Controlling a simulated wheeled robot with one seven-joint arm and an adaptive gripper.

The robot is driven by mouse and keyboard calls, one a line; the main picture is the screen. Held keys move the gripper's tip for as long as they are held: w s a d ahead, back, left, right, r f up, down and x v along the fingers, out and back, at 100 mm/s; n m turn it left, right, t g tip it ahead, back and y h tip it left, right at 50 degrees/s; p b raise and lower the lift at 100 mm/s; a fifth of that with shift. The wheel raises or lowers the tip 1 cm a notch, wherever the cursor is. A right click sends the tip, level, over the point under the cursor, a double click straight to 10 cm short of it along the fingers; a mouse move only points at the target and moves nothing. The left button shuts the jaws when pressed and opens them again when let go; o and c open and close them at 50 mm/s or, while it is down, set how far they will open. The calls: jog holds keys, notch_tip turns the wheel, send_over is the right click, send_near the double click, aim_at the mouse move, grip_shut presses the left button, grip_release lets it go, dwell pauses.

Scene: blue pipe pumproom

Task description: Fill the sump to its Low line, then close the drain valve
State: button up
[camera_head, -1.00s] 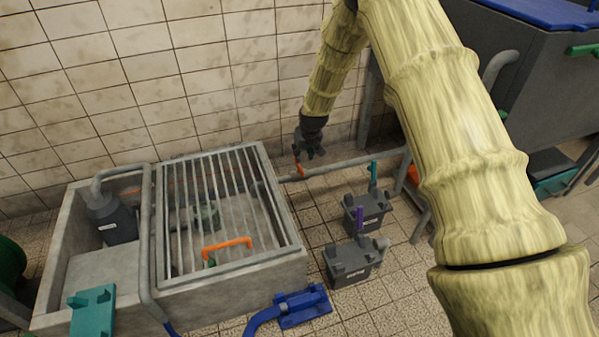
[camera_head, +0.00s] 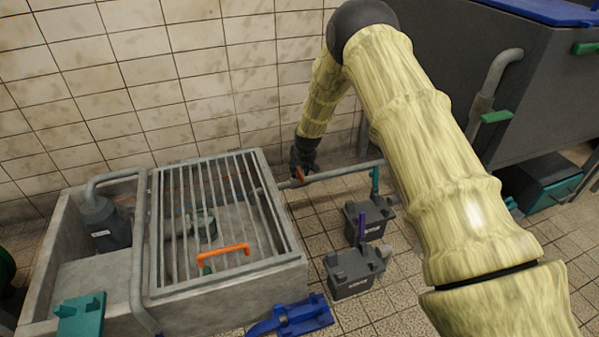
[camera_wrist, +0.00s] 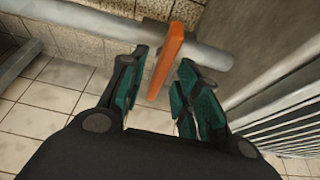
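The sump (camera_head: 225,315) is a concrete basin at the lower left of the head view, under a barred grate (camera_head: 158,235) with an orange handle (camera_head: 223,251). I cannot make out a water surface or read a Low line. A grey pipe (camera_head: 340,173) runs into its back right. On this pipe is an orange valve lever (camera_head: 300,175), which also shows in the wrist view (camera_wrist: 167,58), lying across the pipe. My gripper (camera_head: 303,168) is at the lever. In the wrist view my gripper (camera_wrist: 160,88) is open, its fingers on either side of the lever, with gaps visible.
Two dark boxes with levers, one teal (camera_head: 375,180) and one purple (camera_head: 362,224), stand right of the sump. A blue pedal-like piece (camera_head: 303,314) lies in front. A dark tank (camera_head: 550,95) with a green-handled pipe (camera_head: 496,117) is at the right. The tiled wall is close behind my gripper.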

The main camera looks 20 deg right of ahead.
jog(key=shift+f, duration=0.1)
grip_shut()
